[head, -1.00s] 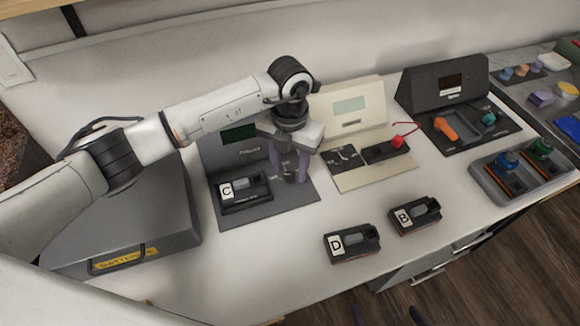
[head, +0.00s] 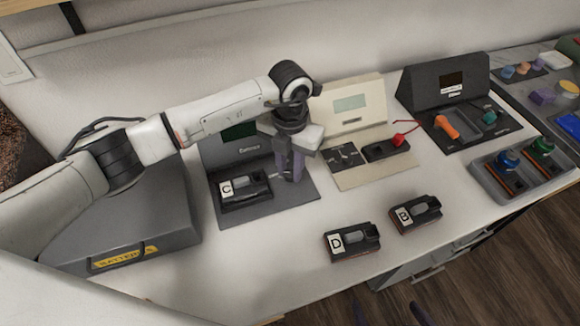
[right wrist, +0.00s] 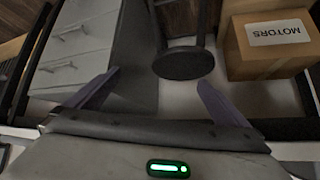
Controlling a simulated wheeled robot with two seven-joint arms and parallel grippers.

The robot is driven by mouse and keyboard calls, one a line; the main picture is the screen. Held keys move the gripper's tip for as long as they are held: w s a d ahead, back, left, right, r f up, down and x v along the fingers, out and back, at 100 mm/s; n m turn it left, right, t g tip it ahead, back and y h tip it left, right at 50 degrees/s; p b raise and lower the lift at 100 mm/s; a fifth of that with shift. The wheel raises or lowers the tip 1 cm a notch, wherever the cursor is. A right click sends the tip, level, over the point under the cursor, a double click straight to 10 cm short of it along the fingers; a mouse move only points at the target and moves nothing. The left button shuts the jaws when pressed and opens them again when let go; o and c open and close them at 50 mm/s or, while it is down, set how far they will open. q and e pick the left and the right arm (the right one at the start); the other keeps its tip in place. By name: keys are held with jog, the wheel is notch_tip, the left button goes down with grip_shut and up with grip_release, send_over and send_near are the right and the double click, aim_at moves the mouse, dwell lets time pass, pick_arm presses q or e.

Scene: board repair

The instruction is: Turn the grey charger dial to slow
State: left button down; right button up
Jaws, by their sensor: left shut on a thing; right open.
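The grey charger (head: 225,205) stands on the white bench, with battery C (head: 245,191) lying in its left side. My left gripper (head: 291,178) points down over the right part of the grey charger's base. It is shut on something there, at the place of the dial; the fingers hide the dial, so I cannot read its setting. My right gripper (right wrist: 155,90) is open and empty in the right wrist view, with its two purple fingers apart. Its fingertips show at the bottom edge of the head view.
A cream charger (head: 375,176) and a black charger (head: 470,135) stand to the right. Batteries D (head: 352,242) and B (head: 415,213) lie in front. A grey battery case (head: 180,215) is at left. A motors box (right wrist: 270,45) shows in the right wrist view.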

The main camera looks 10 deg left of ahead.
aim_at(290, 173)
pick_arm(q)
jog(key=m+b, duration=0.3)
jog(key=m, duration=0.1)
jog(key=shift+w+f+b, duration=0.1)
jog(key=shift+f+b, duration=0.05)
jog(key=shift+b, duration=0.15)
jog(key=m+b, duration=0.2)
jog(key=m, duration=0.1)
jog(key=shift+m+b, duration=0.55)
jog(key=shift+m, duration=0.25)
jog(key=shift+m+b, duration=0.75)
jog(key=shift+m, duration=0.35)
jog(key=shift+r+m, duration=0.2)
jog(key=shift+m, duration=0.1)
pick_arm(e)
notch_tip(290, 173, down, 6)
jog(key=w+a, duration=0.1)
jog(key=shift+a+r, duration=0.15)
jog(key=shift+a, duration=0.25)
pick_arm(q)
jog(key=c, duration=1.5)
grip_release()
notch_tip(290, 173, up, 10)
jog(key=shift+r, duration=0.2)
